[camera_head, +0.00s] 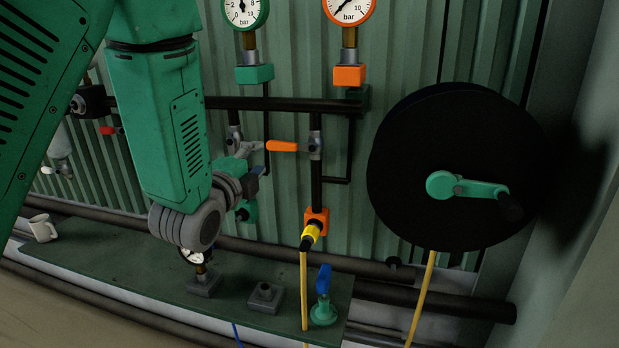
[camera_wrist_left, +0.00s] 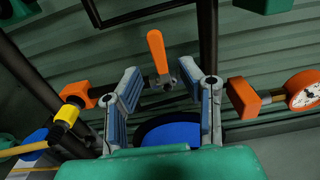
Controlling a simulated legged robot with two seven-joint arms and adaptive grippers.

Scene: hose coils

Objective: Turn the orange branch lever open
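The orange branch lever (camera_head: 282,146) lies level in the head view. It points left from a grey valve (camera_head: 316,146) on the dark upright pipe, so it lies across that pipe. In the left wrist view the lever (camera_wrist_left: 157,58) stands up from its valve (camera_wrist_left: 163,84), in the gap between my fingertips as seen from there. My left gripper (camera_head: 257,158) is just left of the lever in the head view. Its two fingers are spread apart in the wrist view (camera_wrist_left: 160,79), with nothing gripped. Contact with the lever cannot be made out. My right gripper is out of view.
An orange-rimmed gauge (camera_head: 349,9) and orange block (camera_head: 349,76) sit above the valve. A yellow connector (camera_head: 311,232) and hose hang below. A black hose reel (camera_head: 400,150) stands right. A blue-handled valve (camera_head: 323,283) and a white mug (camera_head: 42,228) are on the low shelf (camera_head: 110,262).

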